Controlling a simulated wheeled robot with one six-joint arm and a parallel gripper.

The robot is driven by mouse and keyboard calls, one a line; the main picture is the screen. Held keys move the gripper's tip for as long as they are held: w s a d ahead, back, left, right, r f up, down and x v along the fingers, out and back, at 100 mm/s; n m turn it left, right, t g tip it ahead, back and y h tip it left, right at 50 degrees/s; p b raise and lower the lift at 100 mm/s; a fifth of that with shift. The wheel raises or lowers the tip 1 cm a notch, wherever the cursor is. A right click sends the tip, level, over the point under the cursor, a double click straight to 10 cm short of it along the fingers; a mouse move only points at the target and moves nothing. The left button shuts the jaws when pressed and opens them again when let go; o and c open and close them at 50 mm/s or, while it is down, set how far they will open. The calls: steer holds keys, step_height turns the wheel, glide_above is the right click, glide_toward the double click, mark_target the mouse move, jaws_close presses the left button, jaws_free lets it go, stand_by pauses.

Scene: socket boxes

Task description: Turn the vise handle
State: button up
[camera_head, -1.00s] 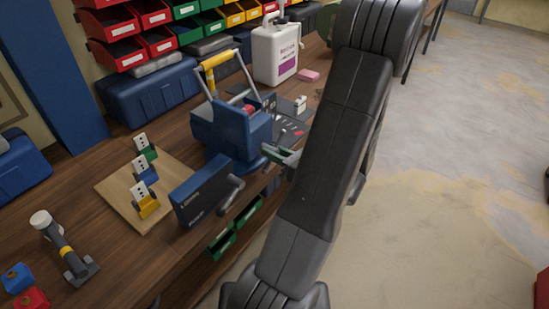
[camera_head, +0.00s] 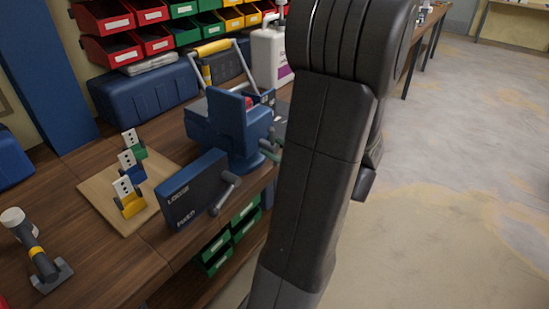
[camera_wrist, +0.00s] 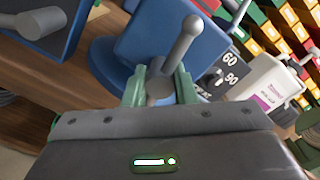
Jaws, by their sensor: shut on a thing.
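The blue vise (camera_head: 235,120) stands at the front edge of the wooden workbench, and its body also shows in the wrist view (camera_wrist: 150,38). The grey vise handle (camera_wrist: 180,50) rises from a round hub, with a rounded knob at its upper end. My gripper (camera_wrist: 160,84) has green fingers on both sides of the handle's hub end and is shut on it. In the head view, the green fingertips (camera_head: 271,143) show at the vise's right side, and my dark arm hides most of the gripper and handle.
A dark box marked LOOSE and FIXED (camera_head: 190,190) with a grey lever (camera_head: 225,192) stands left of the vise. Open floor (camera_head: 460,220) lies right.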

steer(key=n+b, duration=0.4)
steer(key=b, duration=0.1)
steer(key=shift+f+n, duration=0.25)
steer(key=shift+n, duration=0.15)
steer(key=n+b, duration=0.4)
steer(key=b, duration=0.1)
steer(key=shift+n+b, duration=0.3)
steer(key=shift+b, duration=0.1)
steer(key=n+b, duration=0.5)
steer(key=b, duration=0.1)
steer(key=shift+b, duration=0.3)
steer(key=shift+r+n+b, duration=0.25)
steer(key=shift+n+b, duration=0.85)
steer(key=shift+b, duration=0.15)
steer(key=o, duration=0.9)
steer(key=shift+a, duration=0.15)
steer(key=shift+o, duration=0.4)
